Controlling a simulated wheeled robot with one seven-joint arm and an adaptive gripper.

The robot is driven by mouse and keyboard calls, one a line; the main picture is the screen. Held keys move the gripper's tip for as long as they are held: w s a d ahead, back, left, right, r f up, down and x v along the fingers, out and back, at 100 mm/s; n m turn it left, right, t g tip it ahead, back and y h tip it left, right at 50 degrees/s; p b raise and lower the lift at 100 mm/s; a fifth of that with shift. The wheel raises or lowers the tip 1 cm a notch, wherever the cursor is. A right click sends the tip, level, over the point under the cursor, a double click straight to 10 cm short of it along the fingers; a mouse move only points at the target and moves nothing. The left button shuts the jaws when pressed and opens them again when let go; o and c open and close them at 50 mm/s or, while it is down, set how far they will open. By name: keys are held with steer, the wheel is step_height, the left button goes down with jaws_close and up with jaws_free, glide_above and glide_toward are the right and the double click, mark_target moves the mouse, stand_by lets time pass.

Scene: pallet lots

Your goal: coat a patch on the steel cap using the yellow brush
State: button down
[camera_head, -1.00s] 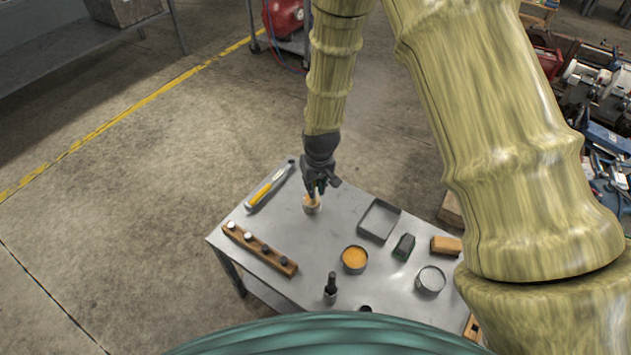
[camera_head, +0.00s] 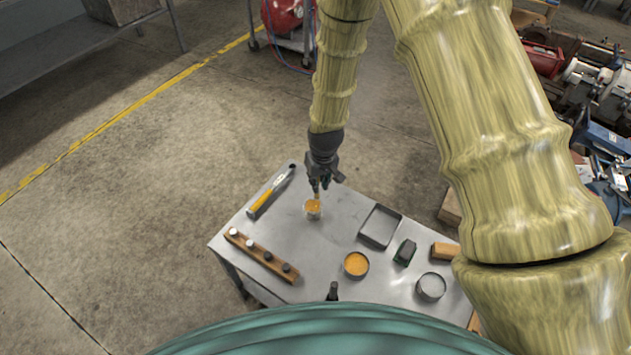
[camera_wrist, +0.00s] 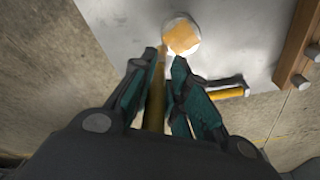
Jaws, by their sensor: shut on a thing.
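The steel cap (camera_head: 312,213) stands on the metal table, below my gripper (camera_head: 318,190). In the wrist view the cap (camera_wrist: 168,47) is a pale round top with an orange patch covering much of it. My gripper (camera_wrist: 165,62) is shut on the yellow brush (camera_wrist: 155,105), whose handle runs between the fingers. The brush points down toward the cap. Its tip is partly hidden, and I cannot tell whether it touches the cap. A round dish of orange coating (camera_head: 356,264) sits nearer the front of the table.
A yellow-handled tool (camera_head: 265,198) and a wooden rack with several pegs (camera_head: 262,258) lie on the left. A grey tray (camera_head: 364,236), a green-black block (camera_head: 405,252), a wooden block (camera_head: 446,251) and a round tin (camera_head: 431,297) stand on the right. A dark bottle (camera_head: 332,291) is in front.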

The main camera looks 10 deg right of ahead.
step_height(320, 180, up, 8)
steer(key=p, duration=0.5)
steer(key=shift+s, duration=0.1)
stand_by(0.4)
